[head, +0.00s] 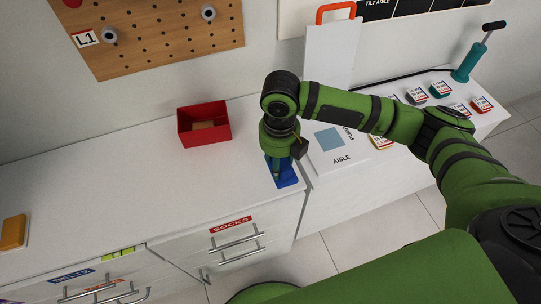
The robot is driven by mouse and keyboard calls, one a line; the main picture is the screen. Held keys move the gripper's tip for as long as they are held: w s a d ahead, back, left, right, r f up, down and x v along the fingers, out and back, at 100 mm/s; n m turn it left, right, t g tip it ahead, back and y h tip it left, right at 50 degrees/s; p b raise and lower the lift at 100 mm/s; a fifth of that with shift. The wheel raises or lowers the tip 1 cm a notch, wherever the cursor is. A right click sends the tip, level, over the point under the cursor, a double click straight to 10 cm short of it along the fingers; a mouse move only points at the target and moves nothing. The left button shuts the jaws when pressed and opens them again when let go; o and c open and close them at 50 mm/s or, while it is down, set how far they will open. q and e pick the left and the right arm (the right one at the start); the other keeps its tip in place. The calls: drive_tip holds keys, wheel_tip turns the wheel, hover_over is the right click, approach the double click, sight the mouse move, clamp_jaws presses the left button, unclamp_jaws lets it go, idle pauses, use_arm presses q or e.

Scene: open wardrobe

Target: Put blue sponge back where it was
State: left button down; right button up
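A blue item (287,180), which appears to be the blue sponge, is at the right end of the white counter (110,190), near its front corner. My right gripper (279,163) points down at it from above, and its wrist and fingers cover part of it. I cannot tell whether the fingers are shut on it or only close to it. My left gripper is not in view.
A red open box (186,132) with a brownish block inside stands behind and left. An orange block (13,232) lies at far left. The counter's middle is clear.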

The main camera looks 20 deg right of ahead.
drive_tip(key=w+f, duration=0.1)
drive_tip(key=w, duration=0.1)
drive_tip(key=w+f, duration=0.1)
drive_tip(key=w, duration=0.1)
drive_tip(key=w+f, duration=0.1)
drive_tip(key=shift+w+a+f+p, duration=0.25)
drive_tip(key=shift+w+p, duration=0.1)
drive_tip(key=shift+w, duration=0.05)
drive_tip(key=shift+w+a+f, duration=0.1)
drive_tip(key=shift+w+f, duration=0.25)
drive_tip(key=shift+w, duration=0.15)
wheel_tip(320, 180, down, 3)
drive_tip(key=shift+f+p, duration=0.1)
drive_tip(key=shift+p, duration=0.5)
drive_tip(key=shift+f, duration=0.4)
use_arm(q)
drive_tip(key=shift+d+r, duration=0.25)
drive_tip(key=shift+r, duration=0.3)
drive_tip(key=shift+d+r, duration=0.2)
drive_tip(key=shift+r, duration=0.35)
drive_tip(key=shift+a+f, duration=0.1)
use_arm(e)
drive_tip(key=shift+f, duration=0.1)
drive_tip(key=o, duration=1)
